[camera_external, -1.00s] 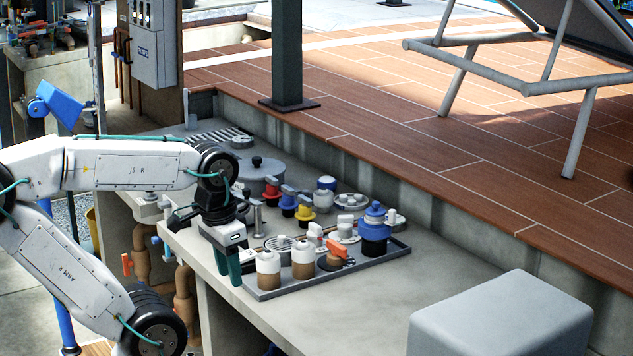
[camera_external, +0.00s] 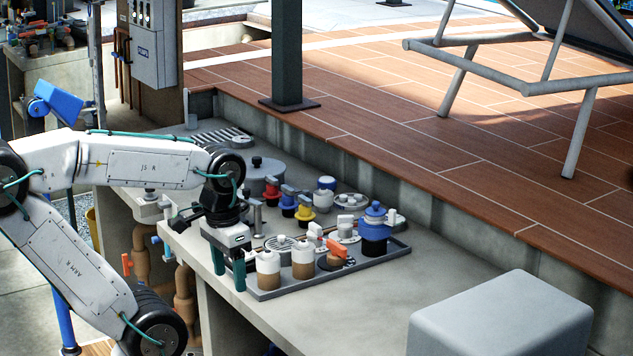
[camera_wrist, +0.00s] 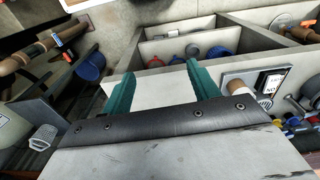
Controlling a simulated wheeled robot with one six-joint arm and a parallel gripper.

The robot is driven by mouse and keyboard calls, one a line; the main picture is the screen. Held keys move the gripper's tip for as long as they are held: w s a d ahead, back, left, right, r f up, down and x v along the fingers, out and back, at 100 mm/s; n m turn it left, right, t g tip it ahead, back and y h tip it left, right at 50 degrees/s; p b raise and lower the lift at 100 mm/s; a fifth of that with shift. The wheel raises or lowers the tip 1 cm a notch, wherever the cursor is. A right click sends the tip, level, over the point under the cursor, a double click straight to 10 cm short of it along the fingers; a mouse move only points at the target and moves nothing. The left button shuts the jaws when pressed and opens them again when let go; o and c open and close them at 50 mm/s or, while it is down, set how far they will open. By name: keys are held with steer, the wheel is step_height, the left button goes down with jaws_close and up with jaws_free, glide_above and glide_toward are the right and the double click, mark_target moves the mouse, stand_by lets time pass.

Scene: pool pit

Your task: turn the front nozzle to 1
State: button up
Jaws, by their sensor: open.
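I cannot tell for sure which fitting is the front nozzle. Small turn-handle fittings stand on the counter (camera_external: 350,300), among them one with an orange handle (camera_external: 336,248) on a brown base in the grey tray (camera_external: 275,292). Two white-topped brown jars (camera_external: 268,270) stand at the tray's near left. My gripper (camera_external: 229,270) is open, its green fingers pointing down beside the tray's left end, left of the jars. In the wrist view the two fingers (camera_wrist: 162,78) are apart with nothing between them. No numbers on the fittings are readable.
Red, blue and yellow fittings (camera_external: 304,210) cluster behind the tray. A blue canister (camera_external: 375,232) stands at its right end. A grey block (camera_external: 500,315) sits at front right. Bare counter lies between tray and block. A dark post (camera_external: 288,55) rises behind.

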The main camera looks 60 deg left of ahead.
steer(key=w+a+n+g, duration=0.1)
steer(key=w+a, duration=0.4)
steer(key=w, duration=0.4)
steer(key=w+a+n+g, duration=0.1)
steer(key=w+a, duration=0.4)
steer(key=w, duration=0.4)
steer(key=m, duration=0.2)
glide_above(315, 225)
steer(key=s, duration=0.1)
steer(key=shift+t, duration=0.4)
step_height(315, 225, down, 7)
steer(key=shift+d, duration=0.15)
steer(key=shift+w+a+r+t, duration=0.2)
steer(key=shift+w+r, duration=0.15)
steer(key=shift+r, duration=0.25)
steer(key=shift+w+a+r+t, duration=0.15)
steer(key=shift+w+r, duration=0.2)
steer(key=shift+r, duration=0.2)
steer(key=shift+s+d+f+m, duration=0.1)
steer(key=shift+s+f+m, duration=0.05)
steer(key=shift+m, duration=0.15)
step_height(315, 225, down, 8)
steer(key=shift+r, duration=0.15)
steer(key=c, duration=1)
